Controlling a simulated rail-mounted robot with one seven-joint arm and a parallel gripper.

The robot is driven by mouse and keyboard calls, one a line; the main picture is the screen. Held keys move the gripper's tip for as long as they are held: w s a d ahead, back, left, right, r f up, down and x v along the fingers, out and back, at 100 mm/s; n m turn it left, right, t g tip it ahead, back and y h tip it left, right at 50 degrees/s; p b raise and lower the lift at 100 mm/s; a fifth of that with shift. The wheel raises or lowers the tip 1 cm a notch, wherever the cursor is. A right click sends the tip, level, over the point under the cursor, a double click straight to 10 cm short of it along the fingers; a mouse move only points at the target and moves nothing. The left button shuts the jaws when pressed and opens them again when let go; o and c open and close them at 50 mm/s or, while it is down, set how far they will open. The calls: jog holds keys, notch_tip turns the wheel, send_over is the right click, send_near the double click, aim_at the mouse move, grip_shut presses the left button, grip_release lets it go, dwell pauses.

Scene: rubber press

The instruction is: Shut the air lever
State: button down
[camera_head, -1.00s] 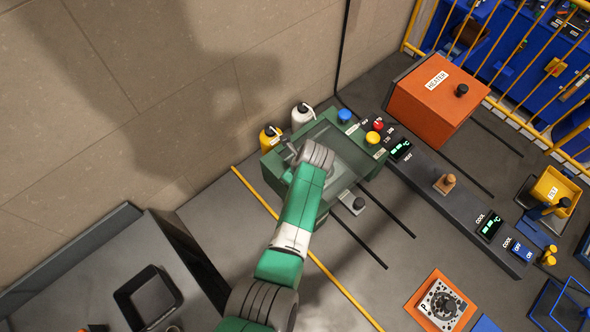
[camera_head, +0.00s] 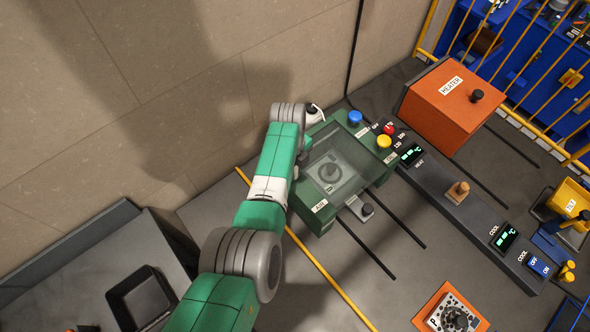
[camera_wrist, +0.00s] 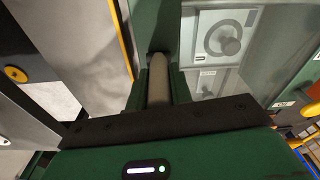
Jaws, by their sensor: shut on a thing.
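The green press (camera_head: 317,220) has a clear cover (camera_head: 345,155) and an AIR label (camera_head: 320,205) at its near left corner. My gripper (camera_wrist: 158,62) is at the press's left side. In the wrist view it is shut on a pale grey rod, which I take to be the air lever (camera_wrist: 158,82). In the head view my wrist hides the fingers and the lever.
Blue, yellow and red buttons (camera_head: 389,128) sit at the press's right. The orange heater (camera_head: 450,100) is beyond. A grey counter with a black tray (camera_head: 142,300) is at lower left.

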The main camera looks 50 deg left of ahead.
dwell(0.3)
jog(key=c, duration=1.3)
grip_release()
jog(key=shift+o, duration=0.2)
jog(key=r, duration=0.2)
jog(key=r+p, duration=0.1)
jog(key=r, duration=0.4)
jog(key=shift+a+r+p, duration=0.35)
jog(key=shift+a+p, duration=0.05)
